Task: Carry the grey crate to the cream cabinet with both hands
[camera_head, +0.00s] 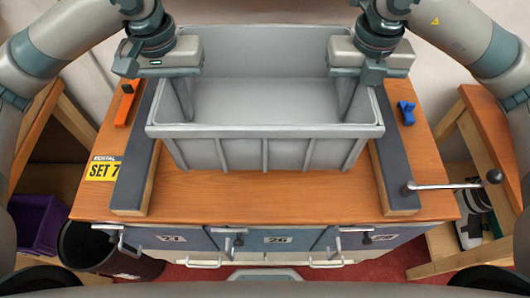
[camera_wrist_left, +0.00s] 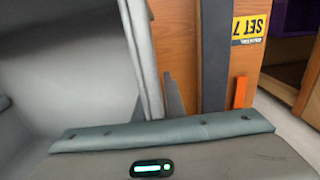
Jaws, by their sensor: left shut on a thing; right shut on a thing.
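The grey crate (camera_head: 265,131) is an empty open-topped box over the middle of a wooden-topped bench, between two dark rails. I cannot tell whether it rests on the top or hangs slightly above it. My left gripper (camera_head: 184,98) is shut on its left wall, and my right gripper (camera_head: 346,95) is shut on its right wall. The left wrist view shows the crate's grey wall (camera_wrist_left: 65,75) close beside the left gripper's finger. The crate looks level. I cannot identify a cream cabinet in these views.
The dark left rail (camera_head: 132,178) and right rail (camera_head: 398,175) flank the crate. An orange tool (camera_head: 126,103), a yellow SET 7 label (camera_head: 103,168) and a blue clip (camera_head: 406,113) lie outside them. A lever (camera_head: 450,186) sticks out right. A dark bin (camera_head: 105,250) stands lower left.

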